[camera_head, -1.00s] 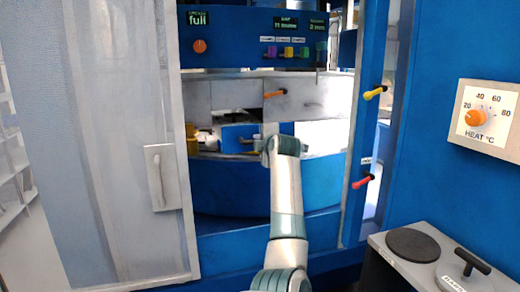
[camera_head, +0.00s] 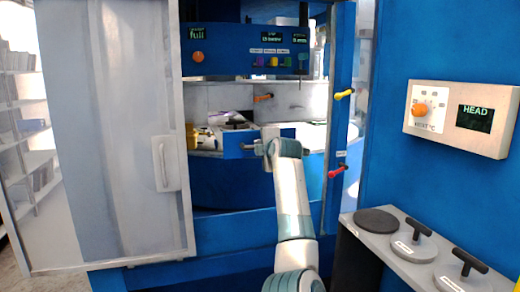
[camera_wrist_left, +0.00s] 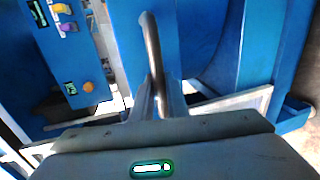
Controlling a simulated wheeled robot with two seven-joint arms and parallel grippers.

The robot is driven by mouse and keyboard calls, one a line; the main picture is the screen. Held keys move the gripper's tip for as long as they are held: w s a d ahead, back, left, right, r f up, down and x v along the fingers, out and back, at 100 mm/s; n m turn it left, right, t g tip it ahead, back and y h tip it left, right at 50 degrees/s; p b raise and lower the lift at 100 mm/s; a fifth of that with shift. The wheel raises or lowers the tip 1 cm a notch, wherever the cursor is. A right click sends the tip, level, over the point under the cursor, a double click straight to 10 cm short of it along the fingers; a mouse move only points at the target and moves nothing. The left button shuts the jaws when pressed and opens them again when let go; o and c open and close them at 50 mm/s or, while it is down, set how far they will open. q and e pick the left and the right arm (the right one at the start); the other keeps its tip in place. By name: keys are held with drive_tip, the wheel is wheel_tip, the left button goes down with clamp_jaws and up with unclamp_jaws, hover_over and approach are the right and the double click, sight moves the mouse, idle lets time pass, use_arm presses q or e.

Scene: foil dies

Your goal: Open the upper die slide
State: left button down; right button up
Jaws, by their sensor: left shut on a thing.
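The upper die slide (camera_head: 238,143) has a blue front and stands out from the open bay of the blue machine. Dark and metallic parts (camera_head: 236,123) show on top of it. My left gripper (camera_head: 262,147) is in front of the slide, at the right part of its front. In the left wrist view the gripper (camera_wrist_left: 158,95) is shut on a curved metal bar handle (camera_wrist_left: 152,40) on a blue front. My wrist hides part of the slide in the head view. My right gripper is in neither view.
A grey sliding door (camera_head: 125,140) with a handle stands left of the bay. Yellow (camera_head: 344,94) and red (camera_head: 338,172) levers stick out on the right post. A heat control box (camera_head: 461,118) and a grey bench (camera_head: 400,249) with black-handled discs are at the right.

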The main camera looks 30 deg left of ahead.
use_arm(q)
drive_tip(key=shift+d, duration=0.1)
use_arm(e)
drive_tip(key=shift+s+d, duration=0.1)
use_arm(q)
drive_tip(key=c, duration=1.7)
unclamp_jaws()
drive_tip(key=shift+b+v, duration=1.95)
drive_tip(key=shift+v, duration=6.75)
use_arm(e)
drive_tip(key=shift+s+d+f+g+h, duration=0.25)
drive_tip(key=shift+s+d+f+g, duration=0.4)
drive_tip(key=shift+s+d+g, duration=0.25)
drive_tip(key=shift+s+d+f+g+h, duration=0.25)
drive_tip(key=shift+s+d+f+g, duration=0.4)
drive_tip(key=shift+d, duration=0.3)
use_arm(q)
drive_tip(key=shift+s, duration=0.1)
